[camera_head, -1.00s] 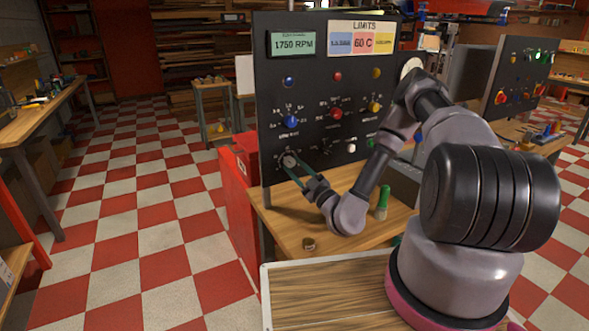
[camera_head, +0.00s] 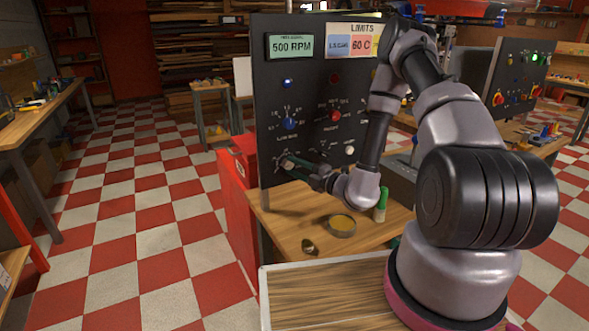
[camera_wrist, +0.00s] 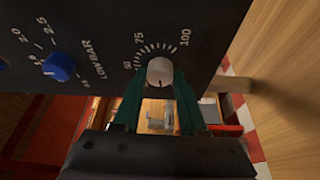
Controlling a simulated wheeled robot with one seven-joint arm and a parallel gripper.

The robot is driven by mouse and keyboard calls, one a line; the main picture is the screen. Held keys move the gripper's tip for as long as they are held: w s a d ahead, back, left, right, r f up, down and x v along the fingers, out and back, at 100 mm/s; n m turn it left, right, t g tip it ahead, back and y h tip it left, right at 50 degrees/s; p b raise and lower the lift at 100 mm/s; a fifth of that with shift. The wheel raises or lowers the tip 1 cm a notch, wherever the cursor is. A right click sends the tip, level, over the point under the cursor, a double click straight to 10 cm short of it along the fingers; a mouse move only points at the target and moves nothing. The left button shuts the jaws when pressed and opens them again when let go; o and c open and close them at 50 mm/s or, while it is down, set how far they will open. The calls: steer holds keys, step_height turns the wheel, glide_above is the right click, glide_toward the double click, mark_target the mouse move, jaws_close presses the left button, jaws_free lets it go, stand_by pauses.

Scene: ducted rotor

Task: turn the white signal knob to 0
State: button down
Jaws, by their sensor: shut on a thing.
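The white signal knob (camera_wrist: 160,71) sits on the dark panel in the wrist view, with a printed scale around it showing 75, 100 and a partly covered number. My gripper (camera_wrist: 159,84) has its green fingers on either side of the knob and is shut on it. In the head view my gripper (camera_head: 287,162) reaches the lower left of the panel (camera_head: 266,100), where the fingers mostly hide the knob. The knob's pointer direction is too small to tell. The panel's display (camera_head: 291,46) reads 500 RPM.
A blue knob (camera_wrist: 59,66) marked LOW BAR is left of my fingers in the wrist view. A red knob (camera_head: 335,116) and a small white knob (camera_head: 349,150) are also on the panel.

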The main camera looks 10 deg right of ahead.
steer(key=shift+s+a+r+n+g+h, duration=0.1)
steer(key=shift+n+g+h, duration=0.2)
steer(key=shift+n, duration=0.7)
steer(key=shift+r+n+g+h, duration=0.1)
steer(key=shift+n+g+h, duration=0.15)
steer(key=shift+n, duration=0.75)
steer(key=shift+c, duration=2.2)
jaws_free()
